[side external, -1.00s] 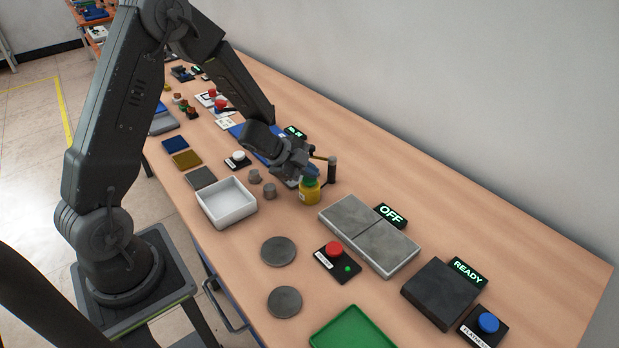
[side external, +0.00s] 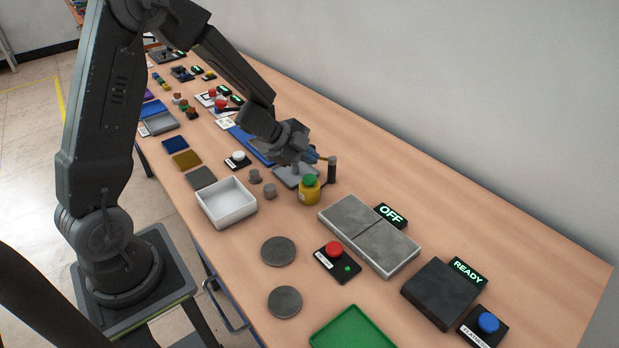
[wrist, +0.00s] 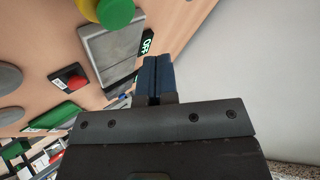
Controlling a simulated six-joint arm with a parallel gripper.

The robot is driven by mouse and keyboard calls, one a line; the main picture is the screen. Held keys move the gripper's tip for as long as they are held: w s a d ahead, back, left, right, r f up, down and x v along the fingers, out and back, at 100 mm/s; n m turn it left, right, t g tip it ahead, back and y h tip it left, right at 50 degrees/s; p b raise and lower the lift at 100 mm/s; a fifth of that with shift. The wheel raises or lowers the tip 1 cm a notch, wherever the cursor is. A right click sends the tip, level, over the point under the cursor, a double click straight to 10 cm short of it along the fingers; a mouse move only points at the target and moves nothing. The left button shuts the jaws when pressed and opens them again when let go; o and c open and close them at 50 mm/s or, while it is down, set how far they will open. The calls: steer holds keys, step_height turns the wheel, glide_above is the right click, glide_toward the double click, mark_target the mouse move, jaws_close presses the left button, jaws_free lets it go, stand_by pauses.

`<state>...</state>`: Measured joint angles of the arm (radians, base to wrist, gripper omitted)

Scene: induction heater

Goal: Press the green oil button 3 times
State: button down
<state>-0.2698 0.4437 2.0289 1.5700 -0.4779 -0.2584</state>
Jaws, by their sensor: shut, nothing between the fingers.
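The green oil button (side external: 310,181) is the round green top of a small yellow oil can (side external: 310,195) standing upright on the table. In the wrist view the green button (wrist: 115,13) and a bit of yellow can (wrist: 88,8) show at the top edge, cut off by the frame. My gripper (side external: 312,157) is shut and empty. Its blue fingertips are above and slightly behind the button in the side view, apart from it. In the wrist view the closed fingers (wrist: 155,72) show at the middle, away from the button.
A dark post (side external: 332,170) stands just right of the can. A grey two-plate block (side external: 370,235), with an OFF display (side external: 391,215), and a red button (side external: 333,249) are in front.

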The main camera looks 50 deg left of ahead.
mark_target(309, 179)
steer(key=shift+r, duration=1.05)
stand_by(1.7)
step_height(309, 179, up, 4)
steer(key=shift+f, duration=0.1)
steer(key=shift+f, duration=0.1)
stand_by(0.3)
steer(key=shift+f, duration=4.35)
steer(key=shift+f, duration=0.15)
steer(key=shift+f, duration=0.25)
